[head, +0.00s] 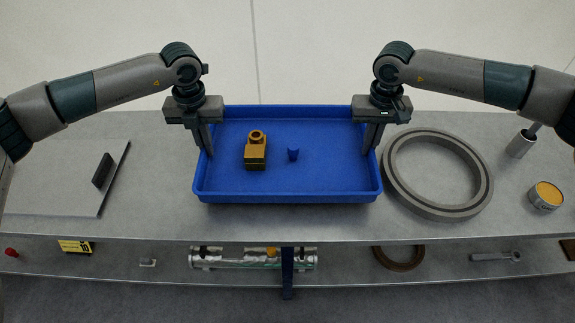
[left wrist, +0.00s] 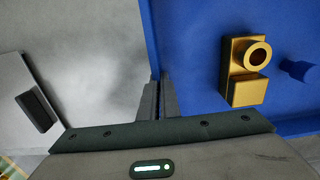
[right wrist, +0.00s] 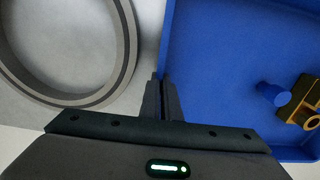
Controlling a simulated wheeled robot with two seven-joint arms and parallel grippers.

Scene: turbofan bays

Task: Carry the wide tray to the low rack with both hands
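The wide blue tray (head: 290,197) is at the middle of the grey bench, level; I cannot tell whether it touches the bench top. A brass fitting (head: 256,152) and a small blue cup-shaped piece (head: 293,155) are in it. My left gripper (head: 207,150) has its fingers closed over the tray's left wall; the left wrist view shows the wall between the fingertips (left wrist: 160,92). My right gripper (head: 372,147) has its fingers closed over the right wall, as in the right wrist view (right wrist: 161,90). I cannot identify a low rack.
A large grey ring (head: 400,195) lies close to the tray's right side. A tin (head: 546,196) and a metal cup (head: 521,145) stand further right. A flat plate with a dark handle (head: 102,171) lies at left. A lower shelf (head: 345,263) holds a silver cylinder and small parts.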

